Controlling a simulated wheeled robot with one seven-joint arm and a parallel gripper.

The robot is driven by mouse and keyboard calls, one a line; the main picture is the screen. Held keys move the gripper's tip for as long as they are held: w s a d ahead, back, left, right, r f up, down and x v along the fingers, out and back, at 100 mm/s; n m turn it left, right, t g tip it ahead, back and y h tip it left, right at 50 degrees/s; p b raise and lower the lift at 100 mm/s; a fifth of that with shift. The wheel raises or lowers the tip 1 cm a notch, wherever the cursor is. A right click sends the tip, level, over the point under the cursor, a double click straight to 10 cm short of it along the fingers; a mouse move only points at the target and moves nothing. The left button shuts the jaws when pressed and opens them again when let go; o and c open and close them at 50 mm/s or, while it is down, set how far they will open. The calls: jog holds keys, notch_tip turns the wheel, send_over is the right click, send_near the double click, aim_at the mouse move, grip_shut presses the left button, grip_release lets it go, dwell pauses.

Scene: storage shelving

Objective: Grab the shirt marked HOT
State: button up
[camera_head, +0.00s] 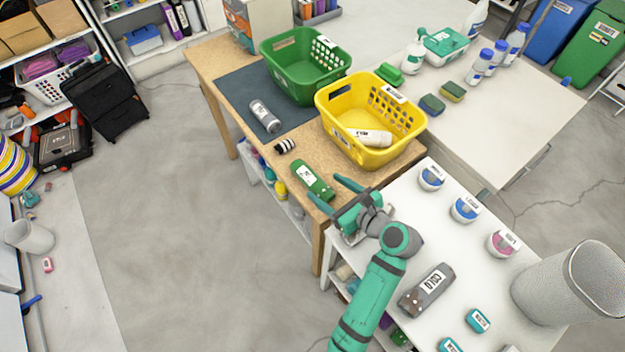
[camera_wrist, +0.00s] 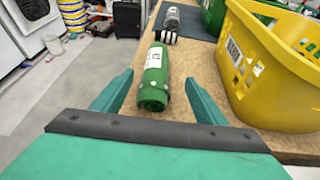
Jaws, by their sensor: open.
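A rolled green shirt (camera_head: 309,178) with a white label lies on the wooden table near its front edge. The label's word is too small to read. In the wrist view the green roll (camera_wrist: 154,80) lies ahead, in line with the space between my fingers. My gripper (camera_head: 324,188) is open and empty at the near end of the green roll. Its two teal fingers also show in the wrist view (camera_wrist: 160,78). A grey roll (camera_head: 265,116) lies on the dark mat. A white roll (camera_head: 372,137) lies in the yellow basket. A dark grey roll (camera_head: 427,290), apparently labelled COLD, lies on the white table.
The yellow basket (camera_head: 340,110) stands right of the green roll. A green basket (camera_head: 285,70) stands behind it. A small black-and-white striped item (camera_head: 285,146) lies beyond the green roll. Several round labelled tubs and a grey mesh bin (camera_head: 560,285) stand on the white table.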

aim_at(313, 180)
jog(key=shift+a+x, duration=0.25)
jog(key=shift+x, duration=3.2)
jog(key=shift+s, duration=0.2)
jog(key=c, duration=1.2)
